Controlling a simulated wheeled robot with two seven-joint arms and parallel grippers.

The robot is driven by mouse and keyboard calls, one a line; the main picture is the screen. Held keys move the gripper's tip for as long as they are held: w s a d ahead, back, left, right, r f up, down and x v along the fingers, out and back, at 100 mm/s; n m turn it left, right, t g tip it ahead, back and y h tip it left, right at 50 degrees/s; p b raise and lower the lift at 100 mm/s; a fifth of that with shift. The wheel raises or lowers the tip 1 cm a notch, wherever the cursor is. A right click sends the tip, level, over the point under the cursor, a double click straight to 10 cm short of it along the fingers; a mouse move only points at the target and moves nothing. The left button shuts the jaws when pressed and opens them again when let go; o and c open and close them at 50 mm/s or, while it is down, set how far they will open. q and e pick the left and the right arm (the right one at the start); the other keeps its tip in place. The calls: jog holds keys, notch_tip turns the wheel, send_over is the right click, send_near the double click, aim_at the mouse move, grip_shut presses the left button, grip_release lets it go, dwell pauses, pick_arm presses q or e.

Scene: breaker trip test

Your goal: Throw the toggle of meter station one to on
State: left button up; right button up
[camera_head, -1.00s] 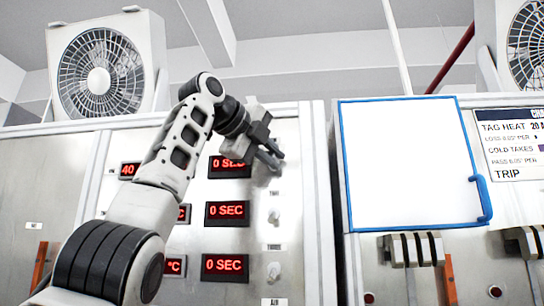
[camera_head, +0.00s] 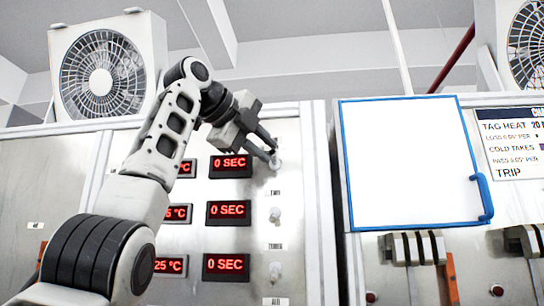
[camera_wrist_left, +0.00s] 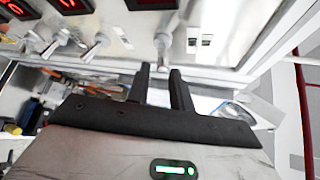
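The top toggle (camera_head: 275,164), in the row above the one labelled TWO, is a small pale lever on the metal panel beside the top "0 SEC" display (camera_head: 231,166). My left gripper (camera_head: 271,153) is at this toggle, partly covering its surroundings. In the left wrist view the toggle (camera_wrist_left: 162,44) lies at the tips of my left gripper (camera_wrist_left: 160,70), whose two fingers stand slightly apart. Whether they touch it I cannot tell. The station-one label is not readable behind the gripper. My right gripper is not in view.
Lower toggles, TWO (camera_head: 275,215) and THREE (camera_head: 275,270), sit in the same column below, close by. A fan (camera_head: 101,76) stands on top at left.

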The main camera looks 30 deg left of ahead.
pick_arm(q)
jog(key=v, duration=1.2)
jog(key=shift+s, duration=0.3)
